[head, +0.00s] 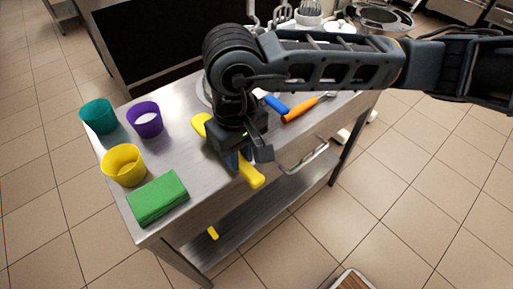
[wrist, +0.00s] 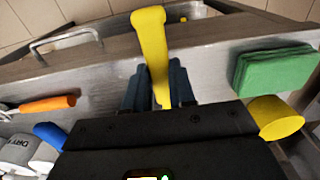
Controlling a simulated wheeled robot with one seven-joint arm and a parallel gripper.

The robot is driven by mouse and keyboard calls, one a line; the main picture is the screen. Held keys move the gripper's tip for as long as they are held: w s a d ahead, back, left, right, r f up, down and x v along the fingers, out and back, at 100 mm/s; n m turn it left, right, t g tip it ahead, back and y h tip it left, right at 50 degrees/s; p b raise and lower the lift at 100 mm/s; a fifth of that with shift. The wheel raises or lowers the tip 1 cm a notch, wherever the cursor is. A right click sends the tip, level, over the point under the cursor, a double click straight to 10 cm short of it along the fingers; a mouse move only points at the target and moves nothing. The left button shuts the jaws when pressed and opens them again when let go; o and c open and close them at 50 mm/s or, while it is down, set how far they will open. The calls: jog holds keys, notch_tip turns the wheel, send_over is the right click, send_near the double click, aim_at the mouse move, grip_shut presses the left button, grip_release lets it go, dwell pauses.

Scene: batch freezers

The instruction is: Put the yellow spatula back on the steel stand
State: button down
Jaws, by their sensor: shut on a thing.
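The yellow spatula (head: 248,172) is held in my gripper (head: 241,157) over the front edge of a steel table (head: 170,230). One yellow end points toward the front edge, and the other yellow end shows to the left of my gripper. In the wrist view the yellow handle (wrist: 150,35) passes between the two dark fingers of my gripper (wrist: 158,88), which are shut on it. My arm hides the middle of the spatula. I cannot tell whether it touches the table top. The only steel stand I can make out is this table with its lower shelf.
Teal (head: 98,116), purple (head: 145,119) and yellow (head: 123,165) cups and a green block (head: 157,198) are on the left. Blue-handled (head: 272,103) and orange-handled (head: 301,110) tools lie right of my gripper. Several utensils stand at the back. A small yellow piece (head: 212,232) shows lower down.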

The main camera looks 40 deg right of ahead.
jog(key=d+f, duration=0.2)
jog(key=d, duration=0.1)
jog(key=d+f, duration=0.1)
jog(key=shift+d, duration=0.3)
jog(key=shift+f, duration=0.3)
jog(key=c, duration=0.9)
grip_release()
jog(key=shift+c, duration=0.2)
jog(key=shift+r, duration=0.1)
notch_tip(320, 180, up, 12)
jog(key=shift+s+r+b, duration=0.15)
jog(key=shift+s+b, duration=0.05)
jog(key=shift+b, duration=0.15)
